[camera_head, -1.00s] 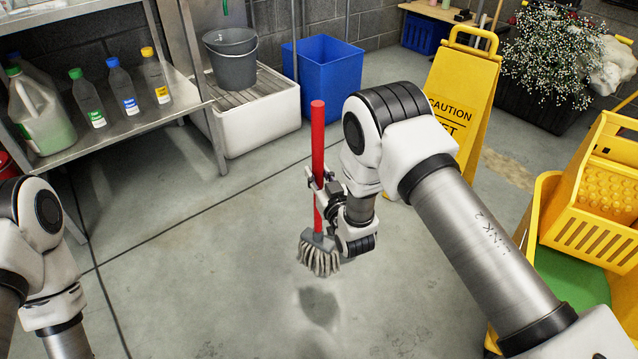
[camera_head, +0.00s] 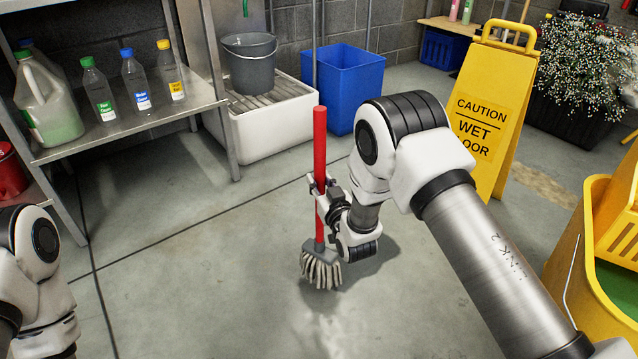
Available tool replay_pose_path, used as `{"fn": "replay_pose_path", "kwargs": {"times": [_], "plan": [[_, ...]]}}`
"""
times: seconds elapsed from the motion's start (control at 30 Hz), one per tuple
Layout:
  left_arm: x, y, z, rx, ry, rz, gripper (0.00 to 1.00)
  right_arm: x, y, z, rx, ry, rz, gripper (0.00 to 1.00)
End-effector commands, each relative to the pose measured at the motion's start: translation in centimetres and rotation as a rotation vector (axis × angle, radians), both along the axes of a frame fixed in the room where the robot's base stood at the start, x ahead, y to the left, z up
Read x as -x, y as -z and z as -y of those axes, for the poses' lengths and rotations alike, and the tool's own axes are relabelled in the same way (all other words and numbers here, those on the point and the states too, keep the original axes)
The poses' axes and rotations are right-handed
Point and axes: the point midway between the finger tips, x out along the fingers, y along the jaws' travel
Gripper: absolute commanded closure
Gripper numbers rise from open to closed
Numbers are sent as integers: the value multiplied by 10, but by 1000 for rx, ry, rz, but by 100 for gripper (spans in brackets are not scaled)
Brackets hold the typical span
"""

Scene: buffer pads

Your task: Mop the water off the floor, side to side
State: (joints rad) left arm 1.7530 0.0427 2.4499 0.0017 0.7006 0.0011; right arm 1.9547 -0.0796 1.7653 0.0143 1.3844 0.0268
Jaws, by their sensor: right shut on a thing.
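The mop has a red handle (camera_head: 320,150), a grey socket and pale stringy strands (camera_head: 321,270). It is nearly upright in the middle of the view. My right gripper (camera_head: 322,190) is shut around the handle's lower half. The strands hang at or just above the grey concrete floor (camera_head: 200,290); I cannot tell whether they touch. A faint pale, shiny patch (camera_head: 328,325) lies on the floor just in front of the strands; it may be water. My left arm shows at the left edge, but its gripper is out of view.
A yellow wet-floor sign (camera_head: 490,110) stands behind my right arm. A yellow mop bucket (camera_head: 590,265) is at the right edge. A shelf with bottles (camera_head: 130,130), a white basin (camera_head: 265,130) and a blue bin (camera_head: 340,90) line the back. The floor left of the mop is clear.

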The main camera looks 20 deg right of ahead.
Motion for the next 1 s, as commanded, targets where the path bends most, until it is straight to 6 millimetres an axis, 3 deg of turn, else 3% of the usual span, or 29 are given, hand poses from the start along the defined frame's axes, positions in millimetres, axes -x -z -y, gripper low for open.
{"fn": "replay_pose_path", "kwargs": {"times": [0.17,0.37,1.0], "plan": [[-1,32,-1,0,-5,3,60,0,35,0,0,0,3,100],[-2,23,-1,-1,-6,4,60,0,25,0,0,0,4,100],[-1,31,-1,-1,-5,3,60,0,39,0,0,0,3,100]]}}
